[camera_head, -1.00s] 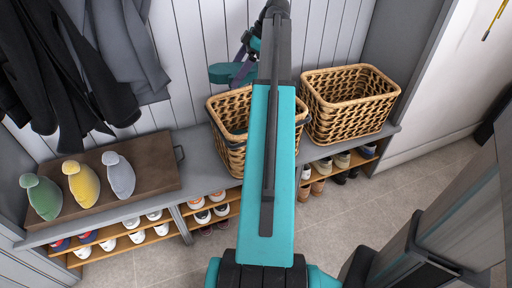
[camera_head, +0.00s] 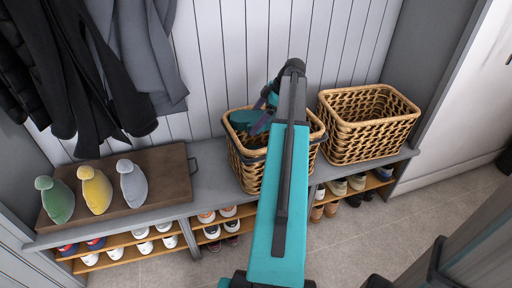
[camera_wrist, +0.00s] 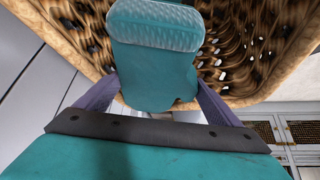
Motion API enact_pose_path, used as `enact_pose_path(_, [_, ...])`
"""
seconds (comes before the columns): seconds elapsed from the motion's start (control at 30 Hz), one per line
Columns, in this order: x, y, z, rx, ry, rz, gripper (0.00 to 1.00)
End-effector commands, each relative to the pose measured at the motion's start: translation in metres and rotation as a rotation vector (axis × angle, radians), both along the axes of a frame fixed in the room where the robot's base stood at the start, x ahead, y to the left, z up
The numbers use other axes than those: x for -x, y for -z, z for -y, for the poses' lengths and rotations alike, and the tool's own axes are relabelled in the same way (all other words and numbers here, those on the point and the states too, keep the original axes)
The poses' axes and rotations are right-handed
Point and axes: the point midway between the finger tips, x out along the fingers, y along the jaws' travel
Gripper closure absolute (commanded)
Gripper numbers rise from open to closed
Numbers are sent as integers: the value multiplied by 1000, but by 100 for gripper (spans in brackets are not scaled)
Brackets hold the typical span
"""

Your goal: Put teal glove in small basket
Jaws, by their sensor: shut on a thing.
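The teal glove (camera_head: 240,119) is between the fingers of my gripper (camera_head: 263,112), at the mouth of the left wicker basket (camera_head: 243,169). It looks at or just below the rim. In the wrist view, the glove (camera_wrist: 153,62) hangs between the two purple fingers of my gripper (camera_wrist: 157,98), with a ribbed pale-teal cuff. Basket weave (camera_wrist: 265,75) surrounds it there. My arm hides part of the left basket. A second wicker basket (camera_head: 367,143) stands to its right. I cannot tell for sure which is smaller.
Shoes fill the shelves below. Dark coats (camera_head: 85,75) hang at the upper left.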

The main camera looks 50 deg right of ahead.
Motion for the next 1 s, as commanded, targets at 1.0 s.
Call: enact_pose_path(1.0, [1,97,1,0,2,0,38])
